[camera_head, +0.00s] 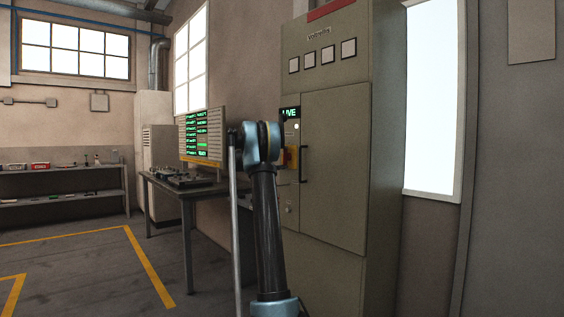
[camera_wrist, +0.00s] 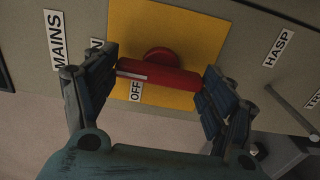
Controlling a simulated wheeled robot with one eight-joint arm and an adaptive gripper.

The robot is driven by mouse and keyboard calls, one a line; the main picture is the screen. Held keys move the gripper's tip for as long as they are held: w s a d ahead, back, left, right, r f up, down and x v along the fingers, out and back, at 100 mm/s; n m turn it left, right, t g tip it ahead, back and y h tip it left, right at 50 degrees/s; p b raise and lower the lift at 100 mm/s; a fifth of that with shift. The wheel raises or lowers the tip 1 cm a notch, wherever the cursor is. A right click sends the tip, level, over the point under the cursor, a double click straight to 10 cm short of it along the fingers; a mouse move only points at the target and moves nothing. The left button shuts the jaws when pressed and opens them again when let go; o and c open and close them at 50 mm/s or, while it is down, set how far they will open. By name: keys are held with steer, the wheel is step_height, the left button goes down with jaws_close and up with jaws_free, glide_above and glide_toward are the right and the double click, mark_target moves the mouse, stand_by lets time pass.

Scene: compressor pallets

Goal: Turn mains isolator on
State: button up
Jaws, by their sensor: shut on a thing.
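The mains isolator has a red handle (camera_wrist: 160,76) on a yellow plate (camera_wrist: 195,28). In the wrist view the handle lies nearly crosswise, with a pale mark at its left end. An OFF label (camera_wrist: 136,91) is just below that end, and an ON label (camera_wrist: 97,44) is partly covered by the left finger. My gripper (camera_wrist: 161,70) is shut on the handle, one finger at each end. In the head view the yellow plate (camera_head: 291,157) is partly hidden behind my arm. A display (camera_head: 290,113) above it reads LIVE in green.
The isolator is on a tall grey-green cabinet (camera_head: 335,190) with a black door handle (camera_head: 303,164). A HASP label (camera_wrist: 279,47) and a metal bar (camera_wrist: 290,108) are right of the plate. A desk (camera_head: 187,190) with a lit panel (camera_head: 202,137) stands left; floor is open further left.

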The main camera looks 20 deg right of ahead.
steer(key=shift+f, duration=0.1)
steer(key=o, duration=1)
steer(key=shift+o, duration=0.2)
steer(key=shift+a, duration=0.1)
steer(key=v, duration=1.2)
